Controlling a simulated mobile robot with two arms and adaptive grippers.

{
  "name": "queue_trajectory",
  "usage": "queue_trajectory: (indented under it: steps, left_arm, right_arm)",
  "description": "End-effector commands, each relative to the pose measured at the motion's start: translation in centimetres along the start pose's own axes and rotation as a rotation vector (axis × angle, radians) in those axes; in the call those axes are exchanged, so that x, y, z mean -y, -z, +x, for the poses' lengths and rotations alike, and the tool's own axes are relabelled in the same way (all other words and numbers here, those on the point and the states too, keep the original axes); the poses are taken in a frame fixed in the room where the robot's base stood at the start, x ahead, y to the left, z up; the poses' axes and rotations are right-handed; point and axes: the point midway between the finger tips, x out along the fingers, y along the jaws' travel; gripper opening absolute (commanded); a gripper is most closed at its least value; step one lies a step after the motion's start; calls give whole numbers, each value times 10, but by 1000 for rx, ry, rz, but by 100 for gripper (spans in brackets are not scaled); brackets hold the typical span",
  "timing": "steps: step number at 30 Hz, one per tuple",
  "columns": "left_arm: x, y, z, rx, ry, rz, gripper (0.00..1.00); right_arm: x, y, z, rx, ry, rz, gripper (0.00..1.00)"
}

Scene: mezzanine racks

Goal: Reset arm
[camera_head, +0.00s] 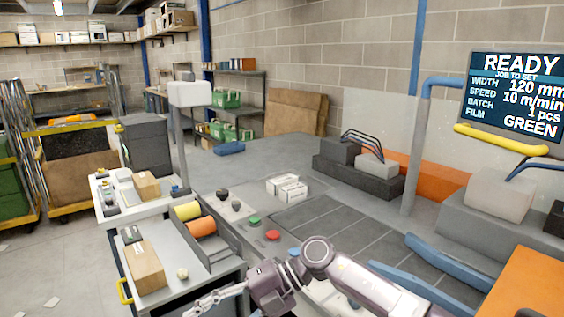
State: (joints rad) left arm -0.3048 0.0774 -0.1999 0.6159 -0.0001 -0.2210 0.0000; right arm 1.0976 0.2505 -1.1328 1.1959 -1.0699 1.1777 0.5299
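My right arm (345,272) comes in from the lower right and reaches left across the front of the grey machine bench. Its gripper (203,303) is at the bottom edge of the picture, beside the right end of the grey cart (205,270). The fingers are thin and partly cut off, so I cannot tell whether they are open or shut. I see nothing held in them. My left gripper is not in view.
The cart carries a cardboard box (145,267), yellow (187,211) and orange (201,228) rolls. Green (254,220) and red (272,235) buttons sit on the machine near my arm. A screen (515,95) reads READY. Floor at the left is mostly clear.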

Motion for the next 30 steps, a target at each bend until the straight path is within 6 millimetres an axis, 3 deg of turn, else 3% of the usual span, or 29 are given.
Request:
queue_trajectory:
  steps: [1,3,7,10,14,17,20,23,26,30]
  left_arm:
    - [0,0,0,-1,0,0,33]
    - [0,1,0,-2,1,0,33]
    - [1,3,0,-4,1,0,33]
    - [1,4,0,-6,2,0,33]
    - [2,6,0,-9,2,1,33]
    - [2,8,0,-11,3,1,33]
    - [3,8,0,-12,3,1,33]
    - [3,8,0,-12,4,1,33]
    - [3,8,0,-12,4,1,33]
    - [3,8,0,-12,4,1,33]
  right_arm:
    - [-21,5,15,19,-131,6,50]
    - [-53,6,22,69,-310,27,50]
    - [-99,-2,9,195,-623,117,50]
    - [-116,-16,-21,316,-836,227,50]
    - [-105,-37,-71,495,-1067,420,50]
    - [-72,-52,-110,646,-1201,599,50]
    - [-20,-59,-144,802,-1294,802,50]
    - [46,-54,-169,957,-1342,1023,50]
    - [117,-35,-183,1103,-1344,1258,50]
    - [209,12,-185,1275,-1273,1568,50]
